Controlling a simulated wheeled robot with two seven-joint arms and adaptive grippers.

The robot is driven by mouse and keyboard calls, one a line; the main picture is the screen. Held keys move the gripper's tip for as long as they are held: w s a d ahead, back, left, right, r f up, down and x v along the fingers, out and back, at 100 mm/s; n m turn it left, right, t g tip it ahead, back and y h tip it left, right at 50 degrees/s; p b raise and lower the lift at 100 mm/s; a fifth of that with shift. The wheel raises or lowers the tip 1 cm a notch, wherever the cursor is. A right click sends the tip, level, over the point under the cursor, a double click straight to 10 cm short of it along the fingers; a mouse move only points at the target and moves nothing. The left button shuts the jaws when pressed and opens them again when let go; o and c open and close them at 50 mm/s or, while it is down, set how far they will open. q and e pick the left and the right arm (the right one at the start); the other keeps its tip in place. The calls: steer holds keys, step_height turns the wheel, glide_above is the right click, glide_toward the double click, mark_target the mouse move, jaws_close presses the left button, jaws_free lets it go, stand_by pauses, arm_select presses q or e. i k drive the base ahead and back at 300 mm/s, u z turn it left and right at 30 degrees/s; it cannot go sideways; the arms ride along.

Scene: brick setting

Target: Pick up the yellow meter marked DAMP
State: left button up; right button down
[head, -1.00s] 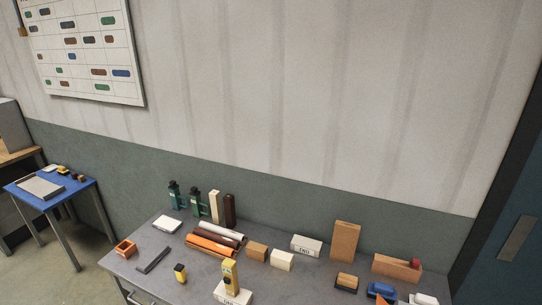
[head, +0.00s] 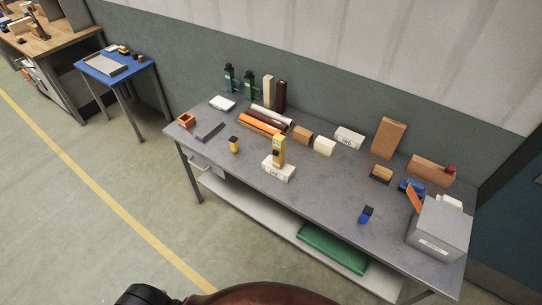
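A tall yellow meter (head: 279,151) stands upright on or just behind a white labelled block (head: 278,170) near the front middle of the grey bench. Its marking is too small to read. A smaller yellow and black item (head: 234,145) stands on the bench to its left; its marking is not readable either. Neither of my grippers shows in the head view. A dark rounded part and a brown curved part at the bottom edge are well apart from the bench objects.
The grey bench (head: 330,190) holds rolled tubes (head: 262,122), teal bottles, several blocks, a blue item (head: 366,214) and a grey box (head: 438,228) at right. A green case (head: 332,248) lies on the shelf below. Floor in front is clear.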

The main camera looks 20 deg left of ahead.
mark_target(279, 140)
steer(key=k, duration=0.4)
steer(key=u, duration=0.7)
steer(key=i, duration=0.45)
